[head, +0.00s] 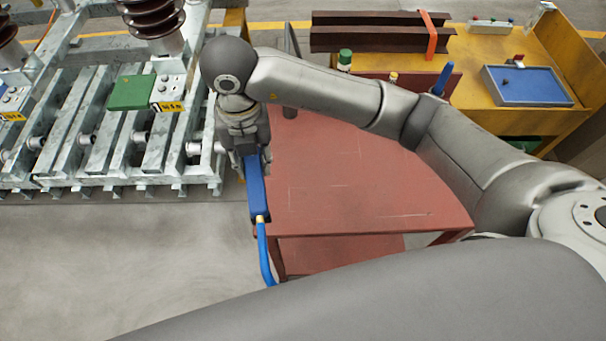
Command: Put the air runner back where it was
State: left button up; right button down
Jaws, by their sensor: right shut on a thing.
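The air runner (258,190) appears to be the long blue tool with a brass-coloured fitting at its lower end and a blue hose (265,255) curving down from it. My right gripper (250,158) is shut on its upper end, which the fingers partly hide. The tool hangs nearly upright in the picture at the left edge of the red table (360,195), overlapping that edge in view. I cannot tell whether it touches the table. My left gripper is not in view.
The red tabletop is mostly clear; my right arm crosses above its far side. Behind are brown beams (370,38) with an orange strap and a yellow workbench (545,45) with a blue tray (528,86). A steel frame (75,125) with a green box (132,93) stands left.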

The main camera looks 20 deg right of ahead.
jog(key=w+d+f+m+p, duration=0.1)
jog(key=d+f+m, duration=0.1)
jog(key=d+f, duration=0.1)
jog(key=d+f+m, duration=0.2)
jog(key=d+f, duration=0.1)
jog(key=w+d+f+m+p, duration=0.1)
jog(key=d+f+m, duration=0.1)
jog(key=d+f, duration=0.1)
jog(key=shift+w+p, duration=0.3)
jog(key=shift+w+d+f, duration=0.15)
jog(key=shift+d+f, duration=0.25)
jog(key=shift+f, duration=0.05)
jog(key=f, duration=0.1)
jog(key=f+p, duration=0.1)
jog(key=f, duration=0.1)
jog(key=shift+w+d+f+p, duration=0.1)
jog(key=shift+d+f+p, duration=0.2)
jog(key=shift+d, duration=0.05)
jog(key=shift+f, duration=0.25)
jog(key=shift+f, duration=0.1)
jog(key=c, duration=1.1)
grip_release()
jog(key=shift+c, duration=0.2)
